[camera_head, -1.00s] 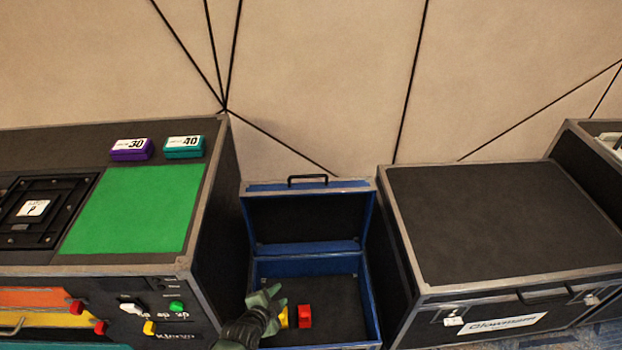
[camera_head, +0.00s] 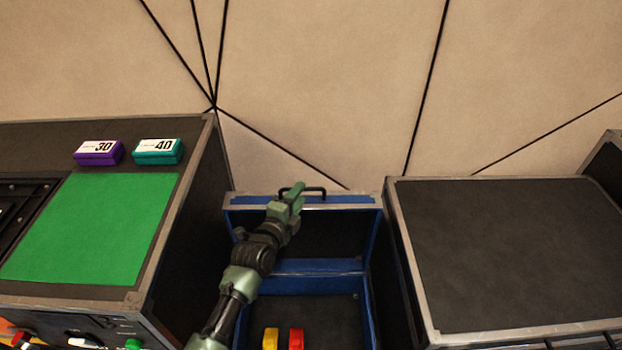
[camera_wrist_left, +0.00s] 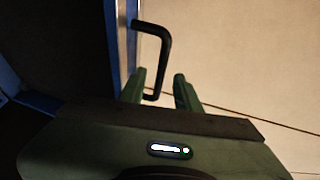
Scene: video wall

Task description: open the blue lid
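The blue lid (camera_head: 348,200) stands raised at the back of the blue-edged case (camera_head: 367,310), whose inside is exposed. The lid's black handle (camera_head: 318,190) is on its top edge. My left gripper (camera_head: 298,188) is at that handle, in front of the lid, and hides part of both. In the left wrist view, my left gripper (camera_wrist_left: 158,84) has its fingers apart, with the lower end of the handle (camera_wrist_left: 165,50) showing between them. Contact with the handle cannot be told. My right gripper is in neither view.
A yellow block (camera_head: 270,338) and a red block (camera_head: 296,338) are inside the case. A black case with a green top panel (camera_head: 95,225) stands to the left, bearing purple (camera_head: 98,153) and teal (camera_head: 158,152) boxes. A closed black case (camera_head: 510,250) stands right.

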